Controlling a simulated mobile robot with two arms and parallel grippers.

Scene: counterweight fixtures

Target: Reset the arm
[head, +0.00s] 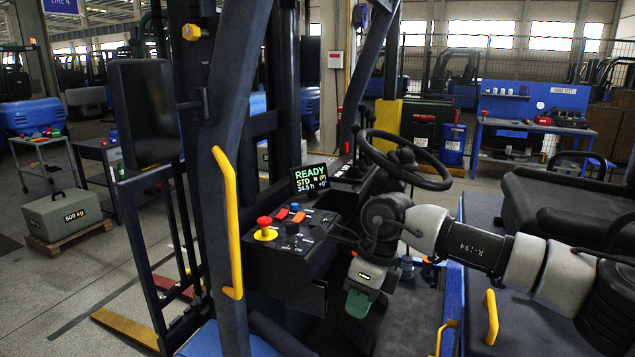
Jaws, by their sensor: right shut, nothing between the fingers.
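My right arm (480,248) reaches in from the right, over the seat side of a forklift cab. Its right gripper (357,303) points down, shut and empty, in front of the side console and above the cab floor. The console (290,245) carries a red mushroom button on a yellow base (265,229), small orange and blue switches, and black levers. A small display (313,178) reads READY, STD N (P), 34.5 h. The steering wheel (405,160) stands behind my wrist. My left gripper is not in view.
A yellow grab handle (228,225) runs along the dark cab post at left. Another yellow handle (491,317) is beside the black seat (570,200). A grey 500 kg weight (68,213) sits on a pallet at far left. A blue workbench (535,127) stands behind.

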